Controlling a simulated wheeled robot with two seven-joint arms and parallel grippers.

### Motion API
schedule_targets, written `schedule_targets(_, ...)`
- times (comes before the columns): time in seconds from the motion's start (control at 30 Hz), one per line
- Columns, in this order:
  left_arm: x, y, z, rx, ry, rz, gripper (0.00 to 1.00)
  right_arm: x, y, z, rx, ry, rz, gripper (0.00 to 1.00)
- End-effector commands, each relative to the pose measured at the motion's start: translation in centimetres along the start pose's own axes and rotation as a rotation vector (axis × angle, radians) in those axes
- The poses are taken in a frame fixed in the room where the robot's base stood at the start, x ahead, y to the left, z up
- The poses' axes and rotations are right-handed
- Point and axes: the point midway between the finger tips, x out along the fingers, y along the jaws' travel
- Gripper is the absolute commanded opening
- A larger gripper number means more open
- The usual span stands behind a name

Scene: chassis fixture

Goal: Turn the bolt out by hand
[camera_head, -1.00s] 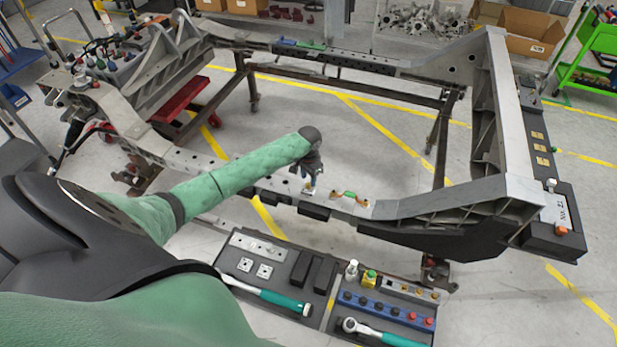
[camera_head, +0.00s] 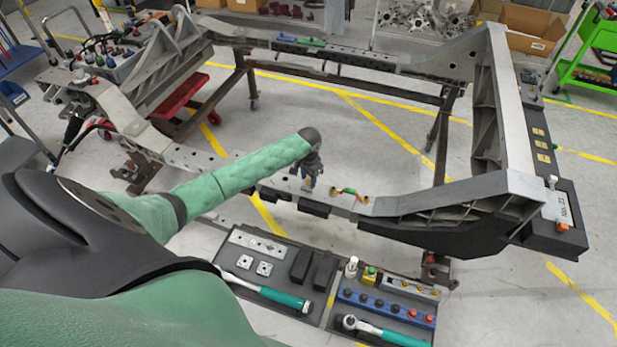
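My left gripper (camera_head: 309,183) points down at the top of the near rail (camera_head: 275,184) of the grey chassis frame. It is small and dark here, and I cannot tell whether its fingers are open or shut. A small bluish and yellowish bit shows at its fingertips, too small to make out. No bolt can be clearly seen at that spot. Just right of the gripper, a small green and orange piece (camera_head: 349,191) sits on the rail. My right gripper is not in view.
Below the rail is a tool tray (camera_head: 335,291) with a green-handled torque wrench (camera_head: 270,293), a ratchet (camera_head: 380,331) and a blue socket rack (camera_head: 385,308). The chassis end beam (camera_head: 512,110) rises at the right. The floor inside the frame is clear.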

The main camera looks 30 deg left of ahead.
Motion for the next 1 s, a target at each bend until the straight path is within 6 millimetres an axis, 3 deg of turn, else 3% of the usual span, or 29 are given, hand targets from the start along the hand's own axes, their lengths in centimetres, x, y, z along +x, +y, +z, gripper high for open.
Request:
schedule_targets(0.07, 0.0, 0.0, 0.0, 0.000, 0.000, 0.000, 0.36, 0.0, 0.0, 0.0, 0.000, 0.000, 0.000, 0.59)
schedule_targets(0.2, 0.0, 0.0, 0.0, 0.000, 0.000, 0.000, 0.09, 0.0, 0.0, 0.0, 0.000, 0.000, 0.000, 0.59)
schedule_targets(0.27, 0.0, 0.0, 0.0, 0.000, 0.000, 0.000, 0.00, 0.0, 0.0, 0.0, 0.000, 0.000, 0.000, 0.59)
schedule_targets(0.53, -0.5, 0.1, 0.0, -0.118, 0.000, 0.001, 0.00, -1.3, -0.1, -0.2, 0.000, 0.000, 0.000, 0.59)
schedule_targets(1.0, -0.5, -0.1, -0.1, -0.258, 0.002, -0.001, 0.00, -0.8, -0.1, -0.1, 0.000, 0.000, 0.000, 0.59)
